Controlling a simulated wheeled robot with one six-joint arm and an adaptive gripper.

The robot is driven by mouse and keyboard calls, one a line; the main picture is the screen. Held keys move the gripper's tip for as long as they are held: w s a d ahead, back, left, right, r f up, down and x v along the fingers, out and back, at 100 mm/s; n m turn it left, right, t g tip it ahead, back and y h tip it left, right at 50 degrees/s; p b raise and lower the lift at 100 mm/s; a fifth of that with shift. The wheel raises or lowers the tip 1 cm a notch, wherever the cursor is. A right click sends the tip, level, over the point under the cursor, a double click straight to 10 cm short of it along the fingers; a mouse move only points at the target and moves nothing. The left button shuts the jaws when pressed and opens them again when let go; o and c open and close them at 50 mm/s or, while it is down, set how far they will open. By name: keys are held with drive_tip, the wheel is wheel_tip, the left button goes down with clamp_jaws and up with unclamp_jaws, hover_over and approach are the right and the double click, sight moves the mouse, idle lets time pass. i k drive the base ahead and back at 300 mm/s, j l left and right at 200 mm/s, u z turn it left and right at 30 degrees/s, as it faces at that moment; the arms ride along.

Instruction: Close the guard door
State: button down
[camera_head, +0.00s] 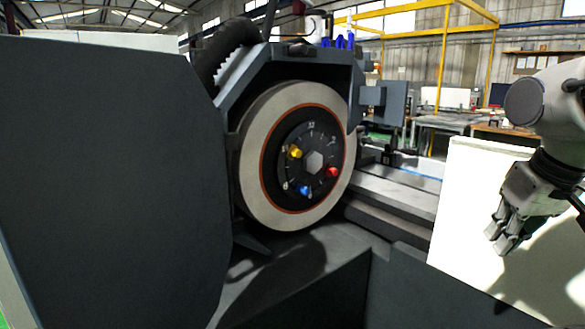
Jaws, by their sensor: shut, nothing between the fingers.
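A large dark grey panel (105,180), which looks like the guard door, fills the left side of the view. It stands open, to the left of the grinding wheel (255,160). The wheel's face is exposed, with a black hub (315,138) carrying yellow, red and blue knobs. The panel's hinge is not clearly visible. My gripper (503,238) is at the right, shut and empty, pointing down in front of a white panel. It is well apart from the dark panel, with the wheel between them in the picture.
The white panel (465,205) stands behind and below my gripper. A dark machine ledge (290,275) runs below the wheel. A thick black hose (228,50) rises above the wheel housing. A yellow frame (442,60) and workbenches stand farther back.

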sight(115, 210)
drive_tip(key=k+j, duration=0.35)
drive_tip(key=j, duration=0.15)
drive_tip(key=k+j+z, duration=0.15)
drive_tip(key=k+j, duration=0.2)
drive_tip(key=j, duration=0.9)
drive_tip(key=i+j+z, duration=0.15)
drive_tip(key=j, duration=0.5)
drive_tip(key=k+j+u, duration=0.1)
drive_tip(key=k+j, duration=0.25)
drive_tip(key=k+j+u, duration=0.15)
drive_tip(key=k+j, duration=0.15)
drive_tip(key=j, duration=0.3)
